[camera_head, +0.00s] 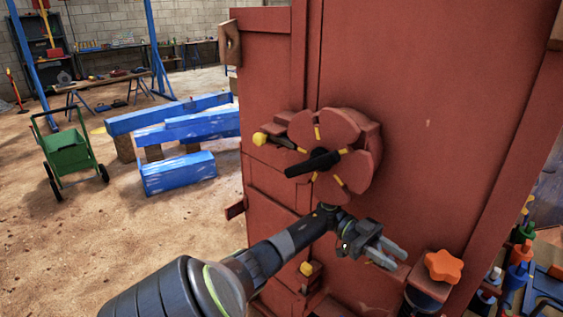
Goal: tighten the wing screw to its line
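A round red disc (364,172) with several yellow marks is mounted on the red crusher body (430,120). A black bar-shaped handle (313,164) crosses the disc's middle, slanting slightly up to the right. It looks like the wing screw; which yellow mark is its line I cannot tell. My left gripper (388,252) is below and to the right of the disc, its fingers pointing right and down. The fingers are apart with nothing visible between them, and they do not touch the handle. My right gripper is not visible.
An orange star-shaped knob (443,266) sits on a red bracket just right of my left gripper. Yellow bolt heads (260,138) stick out on the crusher's left side. Several coloured tools (517,275) stand at lower right. Blue beams (180,170) and a green cart (68,152) are behind left.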

